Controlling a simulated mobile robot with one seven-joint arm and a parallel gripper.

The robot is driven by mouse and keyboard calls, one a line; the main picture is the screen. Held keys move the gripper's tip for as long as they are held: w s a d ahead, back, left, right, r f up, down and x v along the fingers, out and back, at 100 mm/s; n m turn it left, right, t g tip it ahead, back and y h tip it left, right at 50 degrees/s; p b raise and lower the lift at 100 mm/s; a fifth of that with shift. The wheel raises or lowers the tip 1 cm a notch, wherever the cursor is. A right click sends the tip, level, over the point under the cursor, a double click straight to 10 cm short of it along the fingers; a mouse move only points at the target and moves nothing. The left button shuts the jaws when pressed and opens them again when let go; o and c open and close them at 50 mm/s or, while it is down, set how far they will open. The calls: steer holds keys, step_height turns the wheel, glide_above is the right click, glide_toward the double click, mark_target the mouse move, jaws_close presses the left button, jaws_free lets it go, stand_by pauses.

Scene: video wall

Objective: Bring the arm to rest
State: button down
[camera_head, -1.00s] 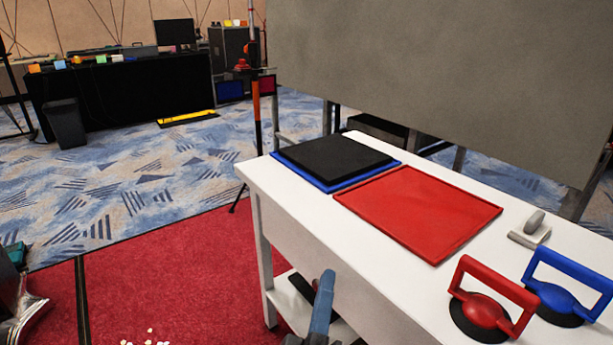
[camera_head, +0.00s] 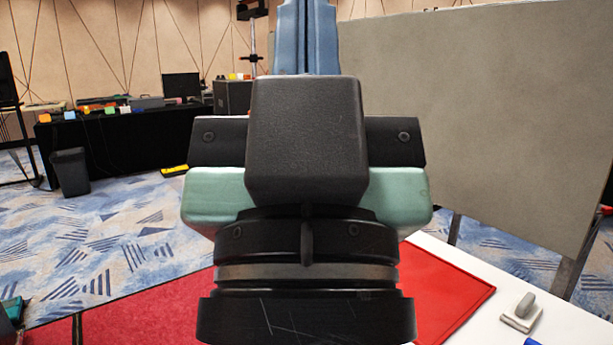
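My gripper (camera_head: 307,25) stands upright in the middle of the head view, close to the camera. Its two blue fingers point up and lie side by side with only a thin dark seam between them. Their tips reach the top edge of the picture. No object shows between them. The black and pale green gripper body and wrist hide much of the scene behind.
The white table (camera_head: 478,327) is at the lower right, partly hidden. A red panel (camera_head: 450,290) and a grey-handled white tool (camera_head: 521,311) lie on it. A large grey board (camera_head: 500,120) stands behind. A black-draped table (camera_head: 120,150) and bin (camera_head: 70,171) are far left.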

step_height(320, 180, up, 24)
steer(key=p, duration=2.1)
steer(key=shift+f, duration=0.25)
